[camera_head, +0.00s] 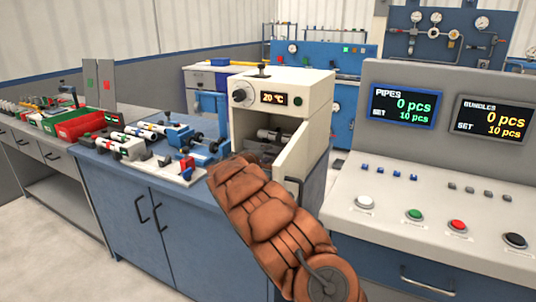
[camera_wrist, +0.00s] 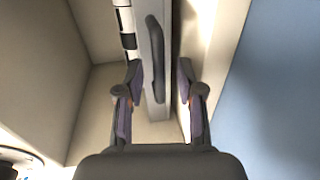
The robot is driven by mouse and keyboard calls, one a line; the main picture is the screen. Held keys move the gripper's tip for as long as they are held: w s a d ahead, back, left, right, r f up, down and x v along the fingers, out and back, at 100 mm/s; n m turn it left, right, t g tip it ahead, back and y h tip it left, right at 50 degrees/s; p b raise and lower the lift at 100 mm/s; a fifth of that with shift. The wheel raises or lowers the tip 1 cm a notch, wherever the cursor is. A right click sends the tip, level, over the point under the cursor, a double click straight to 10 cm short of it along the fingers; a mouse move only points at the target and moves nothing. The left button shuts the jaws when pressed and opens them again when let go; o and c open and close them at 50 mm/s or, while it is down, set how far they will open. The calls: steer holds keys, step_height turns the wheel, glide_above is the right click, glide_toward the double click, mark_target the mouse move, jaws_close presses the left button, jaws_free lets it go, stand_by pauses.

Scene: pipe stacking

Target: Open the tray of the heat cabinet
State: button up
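The heat cabinet (camera_head: 315,92) stands on the blue bench in the head view, its display reading 20 °C. Its front is open, with a metallic cylindrical part (camera_head: 274,134) visible inside. A pale panel (camera_head: 297,150) juts from the opening; I cannot tell whether it is the tray or a door. My arm hides the lower front. In the wrist view my gripper (camera_wrist: 159,76) is open, its fingers on either side of a grey bar (camera_wrist: 155,110) with a dark curved handle (camera_wrist: 154,55). Gaps show beside the bar; firm contact is not visible. My gripper's fingers are hidden in the head view.
Left of the cabinet, a blue fixture (camera_head: 180,137) and several pipes lie on the bench. A red bin (camera_head: 78,126) is farther left. A control console (camera_head: 440,215) with buttons and two displays stands close on the right. Floor is free at lower left.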

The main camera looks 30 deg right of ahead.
steer(key=shift+w+d+f, duration=0.1)
steer(key=shift+w+d, duration=0.2)
steer(key=shift+d, duration=0.2)
jaws_close()
stand_by(0.5)
